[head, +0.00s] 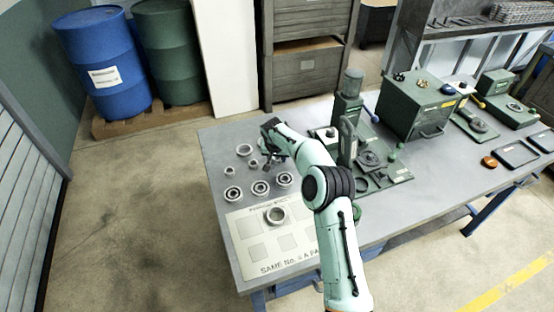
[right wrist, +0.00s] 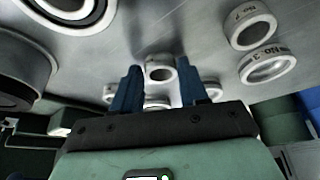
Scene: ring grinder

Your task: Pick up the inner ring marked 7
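In the right wrist view, a pale ring marked No 7 (right wrist: 249,27) lies at the upper right, with a wider ring marked No 3 (right wrist: 267,65) close to it. My right gripper (right wrist: 160,82) is open, its two blue fingers apart. A small ring (right wrist: 158,70) shows in the gap between the fingers, apart from both. In the head view my right gripper (head: 268,160) hangs over the far left part of the table, beside several loose rings (head: 245,150). The ring numbers are too small to read there. My left gripper is not in view.
Three bearing-like rings (head: 260,187) lie in a row on the grey table (head: 215,150). A printed sheet (head: 247,228) in front carries one ring (head: 276,215). A green machine (head: 372,160) stands right of my arm, with a green box (head: 415,105) behind.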

